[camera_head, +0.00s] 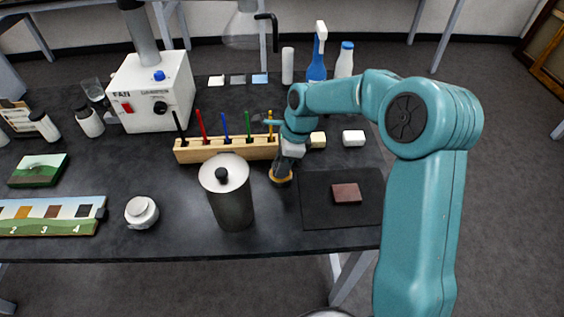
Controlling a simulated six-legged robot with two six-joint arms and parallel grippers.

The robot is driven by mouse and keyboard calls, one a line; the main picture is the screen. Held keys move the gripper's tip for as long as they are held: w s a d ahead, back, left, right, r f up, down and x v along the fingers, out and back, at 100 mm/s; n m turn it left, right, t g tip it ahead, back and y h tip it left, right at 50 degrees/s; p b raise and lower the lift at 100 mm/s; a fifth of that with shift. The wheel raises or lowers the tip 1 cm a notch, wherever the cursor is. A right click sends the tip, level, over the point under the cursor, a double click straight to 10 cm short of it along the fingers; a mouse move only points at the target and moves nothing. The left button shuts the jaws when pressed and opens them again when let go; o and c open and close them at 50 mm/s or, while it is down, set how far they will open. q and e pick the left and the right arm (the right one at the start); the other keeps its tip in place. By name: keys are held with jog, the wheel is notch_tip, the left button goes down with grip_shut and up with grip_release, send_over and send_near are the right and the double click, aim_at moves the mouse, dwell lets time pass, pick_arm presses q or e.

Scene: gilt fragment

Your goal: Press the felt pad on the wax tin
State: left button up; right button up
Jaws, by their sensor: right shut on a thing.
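My right gripper (284,166) reaches down from the right over the middle of the table and is shut. The felt pad seems to be between its jaws, but it is small and mostly hidden there. A low, round, amber-brown thing (281,180), which looks like the wax tin, sits on the table directly under the jaws. The jaws overlap it in the picture; I cannot tell whether the pad touches the wax. My left gripper is not in view.
A tall metal canister (232,205) stands close to the left of the gripper. A wooden rack (200,154) with several coloured tools is behind. A reddish-brown block (346,193) lies on a dark mat (318,212) at right. A white jar (141,212) stands left.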

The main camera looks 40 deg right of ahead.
jog(key=shift+r+p, duration=2.4)
jog(key=shift+r, duration=0.9)
jog(key=shift+f, duration=0.1)
jog(key=shift+s, duration=0.1)
